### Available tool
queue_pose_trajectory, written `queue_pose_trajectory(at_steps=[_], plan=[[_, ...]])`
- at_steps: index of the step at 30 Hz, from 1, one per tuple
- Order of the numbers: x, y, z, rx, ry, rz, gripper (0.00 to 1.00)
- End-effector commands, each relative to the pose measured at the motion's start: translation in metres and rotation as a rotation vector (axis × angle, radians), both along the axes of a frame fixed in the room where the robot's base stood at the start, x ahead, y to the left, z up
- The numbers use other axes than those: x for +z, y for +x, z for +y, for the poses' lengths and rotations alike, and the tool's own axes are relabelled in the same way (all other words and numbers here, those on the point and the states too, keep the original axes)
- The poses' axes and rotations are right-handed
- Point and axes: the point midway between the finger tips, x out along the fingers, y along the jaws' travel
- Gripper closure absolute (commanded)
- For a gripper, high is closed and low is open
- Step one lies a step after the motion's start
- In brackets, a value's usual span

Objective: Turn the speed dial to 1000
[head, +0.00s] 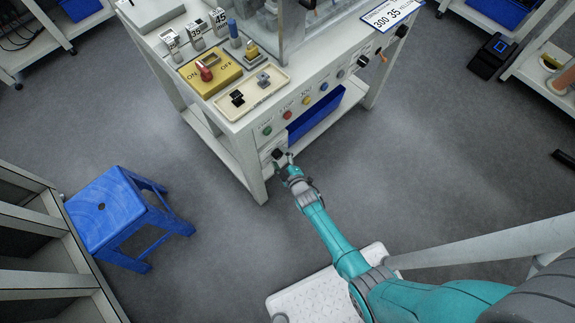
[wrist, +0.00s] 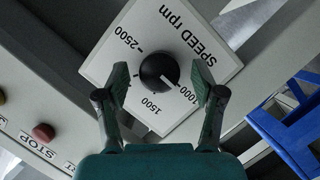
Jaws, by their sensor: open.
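The speed dial is a round black knob (wrist: 159,72) on a white plate (wrist: 190,35) marked "SPEED rpm". In the wrist view the plate appears turned, with 1000, 1500 and 2500 readable around the knob. A pale pointer line on the knob points to the lower right, towards the 1000 label. My gripper (wrist: 160,82) is open, with one finger on each side of the knob and visible gaps between. The left finger covers part of the scale. In the head view my gripper (head: 284,162) is at the low front panel of the white bench, by the dark knob.
Coloured buttons (head: 287,115) line the bench front above the dial, and a red button (wrist: 43,132) is left in the wrist view. A blue bin (head: 318,114) sits under the bench top. A blue stool (head: 105,208) stands at left.

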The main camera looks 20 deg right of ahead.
Motion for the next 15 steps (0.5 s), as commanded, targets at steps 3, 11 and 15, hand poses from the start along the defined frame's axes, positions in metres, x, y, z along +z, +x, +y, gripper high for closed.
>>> queue_pose_trajectory(at_steps=[3, 11, 15], plan=[[0.003, -0.016, -0.001, 0.0, 0.0, 0.001, 0.32], [0.015, -0.058, -0.002, 0.0, 0.0, 0.001, 0.32], [0.021, -0.079, -0.003, -0.001, 0.0, 0.002, 0.32]])
